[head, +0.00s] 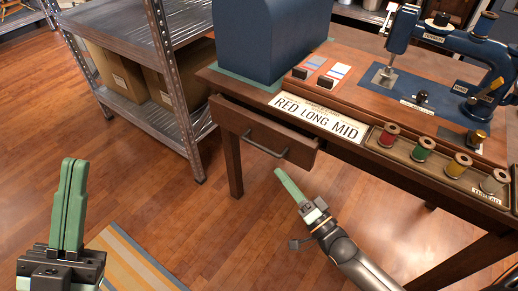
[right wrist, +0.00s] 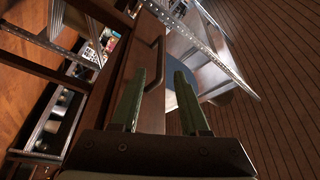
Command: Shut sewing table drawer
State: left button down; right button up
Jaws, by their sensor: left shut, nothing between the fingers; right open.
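The sewing table (head: 345,62) stands at the right of the head view. Its brown wooden drawer (head: 240,122) sticks out partway from under the top, with a dark bar handle (head: 264,146) on its front. My right gripper (head: 279,174) is just in front of and below the handle, apart from it in the head view. In the right wrist view, its two green fingers (right wrist: 157,82) are spread with nothing gripped, and the drawer handle (right wrist: 156,58) shows between and beyond them. My left gripper (head: 72,165) is shut and empty, upright at the lower left, far from the drawer.
A metal shelf (head: 165,70) with cardboard boxes (head: 120,78) stands left of the table. The tabletop holds a blue sewing machine (head: 455,50), a blue case (head: 268,40), a "RED LONG MID" card (head: 318,118) and a tray of spools (head: 440,165). Wooden floor before the drawer is clear.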

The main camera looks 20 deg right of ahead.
aim_at(260, 147)
jog(key=b+x, duration=0.2)
jog(key=x, duration=0.9)
jog(key=shift+r, duration=0.1)
grip_shut()
dwell(1.1)
